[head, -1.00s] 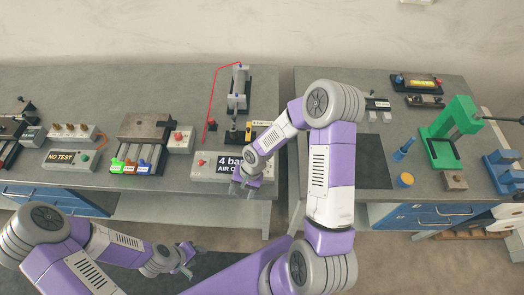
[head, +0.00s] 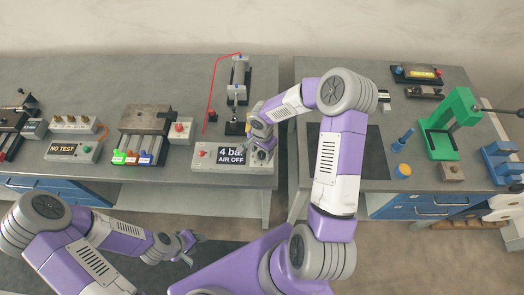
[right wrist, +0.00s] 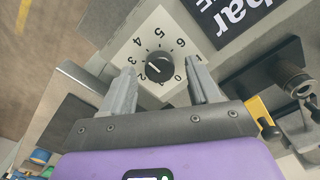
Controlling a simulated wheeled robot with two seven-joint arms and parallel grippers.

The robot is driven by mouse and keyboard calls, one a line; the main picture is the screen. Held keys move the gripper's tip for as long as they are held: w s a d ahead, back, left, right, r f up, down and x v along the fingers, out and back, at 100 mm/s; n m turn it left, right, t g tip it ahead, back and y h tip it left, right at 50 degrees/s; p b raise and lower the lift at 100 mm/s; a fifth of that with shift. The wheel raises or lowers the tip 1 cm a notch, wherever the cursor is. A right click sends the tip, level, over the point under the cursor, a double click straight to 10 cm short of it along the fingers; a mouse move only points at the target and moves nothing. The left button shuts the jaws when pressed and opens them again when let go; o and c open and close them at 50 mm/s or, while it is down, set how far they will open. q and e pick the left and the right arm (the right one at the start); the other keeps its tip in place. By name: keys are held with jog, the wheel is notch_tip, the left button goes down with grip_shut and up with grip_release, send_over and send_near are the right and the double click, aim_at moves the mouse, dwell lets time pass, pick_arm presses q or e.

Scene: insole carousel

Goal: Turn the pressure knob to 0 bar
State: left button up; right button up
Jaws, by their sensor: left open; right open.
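The pressure knob (right wrist: 159,67) is a small black round knob on a white dial plate (right wrist: 140,45) numbered 0 to 6, seen in the right wrist view. Its exact pointer direction is hard to read. My right gripper (right wrist: 161,70) is open, its two fingers on either side of the knob with gaps visible. In the head view my right gripper (head: 263,146) is at the right end of the grey control box (head: 206,165) and hides the knob. The box's display (head: 231,155) reads "4 bar" and "AIR OFF". My left gripper (head: 188,248) is open and empty, low in front of the bench.
A press-like fixture (head: 238,95) with a red hose stands behind the box. A yellow part (right wrist: 258,112) and a dark cylindrical fitting (right wrist: 297,82) lie near the right finger. A green press (head: 450,125) stands on the right bench.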

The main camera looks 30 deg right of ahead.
jog(key=shift+f, duration=0.3)
jog(key=c, duration=1)
jog(key=shift+c, duration=0.2)
